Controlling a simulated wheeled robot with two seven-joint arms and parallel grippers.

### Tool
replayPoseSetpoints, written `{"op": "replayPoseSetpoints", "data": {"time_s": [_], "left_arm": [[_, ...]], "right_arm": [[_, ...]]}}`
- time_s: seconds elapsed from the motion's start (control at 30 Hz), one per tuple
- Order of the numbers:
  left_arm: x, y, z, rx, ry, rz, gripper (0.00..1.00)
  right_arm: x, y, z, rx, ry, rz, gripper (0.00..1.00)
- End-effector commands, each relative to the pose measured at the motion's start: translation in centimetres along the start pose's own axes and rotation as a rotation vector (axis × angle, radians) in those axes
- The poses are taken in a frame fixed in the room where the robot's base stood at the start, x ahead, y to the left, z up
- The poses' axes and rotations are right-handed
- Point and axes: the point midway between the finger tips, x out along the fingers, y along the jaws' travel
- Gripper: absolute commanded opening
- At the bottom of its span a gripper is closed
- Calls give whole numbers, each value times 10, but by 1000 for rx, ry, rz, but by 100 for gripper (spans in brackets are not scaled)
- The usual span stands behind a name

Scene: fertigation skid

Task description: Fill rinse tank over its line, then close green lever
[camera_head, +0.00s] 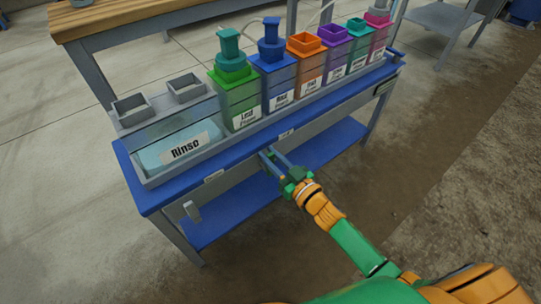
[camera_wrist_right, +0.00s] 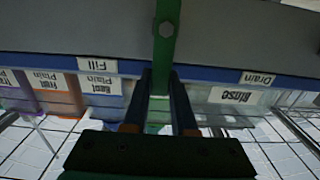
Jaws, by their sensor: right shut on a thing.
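The rinse tank (camera_head: 150,133) is a clear box with a grey rim and a white Rinse label (camera_head: 186,147) at the left end of the blue bench. Pale blue water (camera_head: 158,155) shows behind its front wall; I cannot make out the fill line. My right gripper (camera_head: 268,155) is at the bench's front edge, to the right of the tank. In the right wrist view, which is upside down, the green lever (camera_wrist_right: 167,45) runs in between the two fingers, and the gripper (camera_wrist_right: 162,85) is shut on it. My left gripper is not in view.
Fill (camera_wrist_right: 104,67) and Drain (camera_wrist_right: 257,78) labels sit on the bench edge, either side of the lever. A grey handle (camera_head: 192,210) hangs below the bench at left. Several coloured containers, starting with a green one (camera_head: 236,98), stand right of the tank. Front floor is clear.

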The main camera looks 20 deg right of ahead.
Motion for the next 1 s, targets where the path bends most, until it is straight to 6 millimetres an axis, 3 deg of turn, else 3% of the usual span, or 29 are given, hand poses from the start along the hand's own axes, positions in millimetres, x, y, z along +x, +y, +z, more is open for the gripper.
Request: {"op": "replayPoseSetpoints", "data": {"time_s": [0.27, 0.47, 1.0], "left_arm": [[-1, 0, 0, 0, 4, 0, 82], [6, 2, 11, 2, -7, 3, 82], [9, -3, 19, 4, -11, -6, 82]], "right_arm": [[0, 1, 0, 31, -2, -1, 0], [0, 8, 0, 132, -3, 0, 0], [0, 34, 13, 627, -2, 2, 0]]}}
